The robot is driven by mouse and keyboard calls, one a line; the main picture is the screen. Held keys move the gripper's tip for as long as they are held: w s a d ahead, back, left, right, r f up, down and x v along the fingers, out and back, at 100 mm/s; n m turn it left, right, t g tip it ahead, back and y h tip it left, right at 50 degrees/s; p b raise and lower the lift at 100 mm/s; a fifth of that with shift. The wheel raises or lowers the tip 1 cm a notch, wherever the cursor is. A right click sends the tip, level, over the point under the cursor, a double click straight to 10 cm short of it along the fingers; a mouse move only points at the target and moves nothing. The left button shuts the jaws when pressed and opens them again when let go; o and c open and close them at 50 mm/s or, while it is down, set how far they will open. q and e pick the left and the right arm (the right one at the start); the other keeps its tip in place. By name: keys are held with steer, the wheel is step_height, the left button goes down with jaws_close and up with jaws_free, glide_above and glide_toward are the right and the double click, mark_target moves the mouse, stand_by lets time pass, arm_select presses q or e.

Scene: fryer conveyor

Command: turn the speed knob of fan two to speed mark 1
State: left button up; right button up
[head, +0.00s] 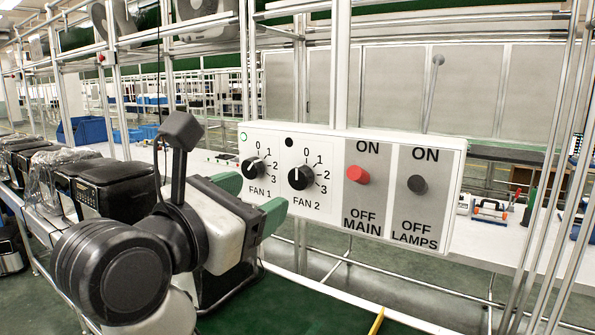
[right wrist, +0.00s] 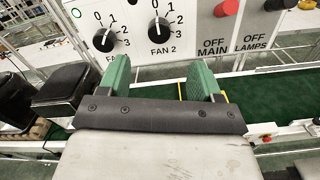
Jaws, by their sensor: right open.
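The fan two knob (head: 300,177) is a round black knob on the white control panel (head: 352,141). Its white pointer line stands about upright, toward the 0 mark. Marks 1, 2 and 3 run down its right side. It also shows at the top of the right wrist view (right wrist: 159,31), above the gap between my fingers. My right gripper (head: 251,197) has green fingers, spread open and empty, in front of and below the knob and apart from it. The fingers also show in the right wrist view (right wrist: 160,76). My left gripper is not in view.
The fan one knob (head: 253,170) sits left of the fan two knob. A red main knob (head: 358,174) and a dark lamps knob (head: 417,185) sit to its right. Metal posts stand behind the panel. Black fryer-like boxes (head: 101,185) line the left.

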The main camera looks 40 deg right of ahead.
mark_target(297, 178)
steer(key=p+x, duration=0.4)
steer(key=x, duration=0.5)
steer(key=shift+w+d, duration=0.15)
steer(key=shift+d, duration=0.2)
steer(key=shift+w+d+f, duration=0.1)
steer(key=shift+w+d, duration=0.15)
steer(key=shift+d, duration=0.15)
steer(key=c, duration=0.9)
steer(key=shift+c, duration=0.2)
